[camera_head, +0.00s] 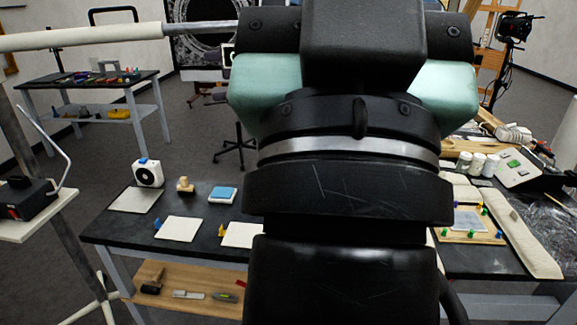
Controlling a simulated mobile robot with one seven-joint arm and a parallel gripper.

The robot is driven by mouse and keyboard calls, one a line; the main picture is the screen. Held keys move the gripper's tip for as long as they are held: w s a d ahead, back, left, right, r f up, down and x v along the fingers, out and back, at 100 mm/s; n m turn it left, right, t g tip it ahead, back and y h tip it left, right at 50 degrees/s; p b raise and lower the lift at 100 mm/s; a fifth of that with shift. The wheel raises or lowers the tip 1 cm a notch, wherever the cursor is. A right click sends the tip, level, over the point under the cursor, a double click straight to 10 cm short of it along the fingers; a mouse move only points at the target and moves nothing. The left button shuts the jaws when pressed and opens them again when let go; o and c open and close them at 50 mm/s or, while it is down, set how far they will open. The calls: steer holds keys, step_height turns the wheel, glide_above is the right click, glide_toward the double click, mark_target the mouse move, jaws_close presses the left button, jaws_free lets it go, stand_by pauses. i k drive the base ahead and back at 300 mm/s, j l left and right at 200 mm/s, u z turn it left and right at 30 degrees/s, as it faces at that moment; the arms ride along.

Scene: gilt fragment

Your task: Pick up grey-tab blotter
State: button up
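I cannot make out a grey-tab blotter for certain. On the dark table, a pale flat square with a blue piece at its corner (180,229) lies left of my arm. Another pale square with a yellow piece at its corner (239,235) lies beside it, partly hidden by my arm. A plain pale square (136,200) lies further left. A wooden piece with a knob (185,186) and a blue-topped white block (223,195) stand behind them. My arm fills the middle and hides much of the table. My gripper's fingers do not show.
A white block with a dark round face (149,175) stands at the table's back left. At right are a wooden board with coloured pegs (470,236), a long cream cushion (525,235) and several white jars. A lower shelf (185,290) holds tools. Another table (90,80) stands behind left.

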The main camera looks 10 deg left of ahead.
mark_target(464, 220)
steer(key=i+l+u, duration=0.25)
steer(key=i+l, duration=0.65)
steer(key=i+l+u, duration=0.2)
steer(key=i+l, duration=0.8)
steer(key=l, duration=0.1)
